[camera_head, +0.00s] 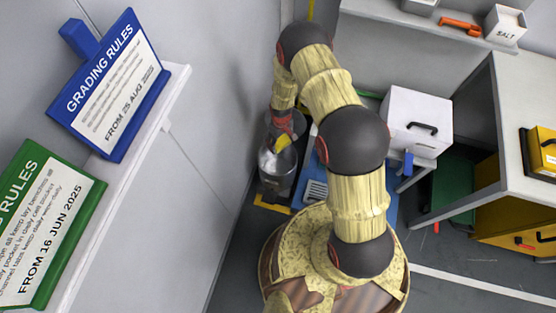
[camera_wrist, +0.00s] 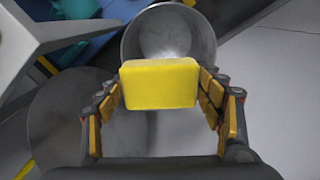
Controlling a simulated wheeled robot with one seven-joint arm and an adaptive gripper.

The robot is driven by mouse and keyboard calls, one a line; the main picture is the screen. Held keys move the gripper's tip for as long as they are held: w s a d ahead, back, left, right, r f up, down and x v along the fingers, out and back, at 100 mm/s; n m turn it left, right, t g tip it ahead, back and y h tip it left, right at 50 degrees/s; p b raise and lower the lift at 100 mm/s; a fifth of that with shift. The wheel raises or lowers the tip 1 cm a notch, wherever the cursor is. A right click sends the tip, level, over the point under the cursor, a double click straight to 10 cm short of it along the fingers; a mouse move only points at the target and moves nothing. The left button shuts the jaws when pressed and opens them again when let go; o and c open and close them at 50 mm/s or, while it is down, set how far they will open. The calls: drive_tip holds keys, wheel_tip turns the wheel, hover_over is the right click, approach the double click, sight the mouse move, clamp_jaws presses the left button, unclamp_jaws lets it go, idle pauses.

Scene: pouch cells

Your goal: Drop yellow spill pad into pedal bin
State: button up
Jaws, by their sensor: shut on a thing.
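The yellow spill pad (camera_wrist: 160,84) is a small block held between the two fingers of my gripper (camera_wrist: 163,100) in the wrist view. In the head view the pad shows as a small yellow patch (camera_head: 282,141) at the end of my arm, with my gripper (camera_head: 280,137) partly hidden. The pedal bin (camera_wrist: 172,30) is a grey metal cylinder with an open top, and its inside shows beyond the pad in the wrist view. In the head view the bin (camera_head: 277,187) stands on the floor below my gripper. The pad appears over or close to the bin's mouth; its exact height is unclear.
A wall stands close left of the bin, with a blue grading sign (camera_head: 112,85) and a green sign (camera_head: 42,225) on a ledge. A white box (camera_head: 416,120) and a grey table (camera_head: 510,110) are on the right. Yellow floor marking (camera_head: 270,206) lies by the bin.

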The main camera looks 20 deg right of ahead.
wheel_tip(320, 180, down, 6)
drive_tip(key=b, duration=0.3)
drive_tip(key=shift+b, duration=0.3)
drive_tip(key=shift+r, duration=0.1)
drive_tip(key=o, duration=1.4)
wheel_tip(320, 180, up, 12)
drive_tip(key=shift+f, duration=0.1)
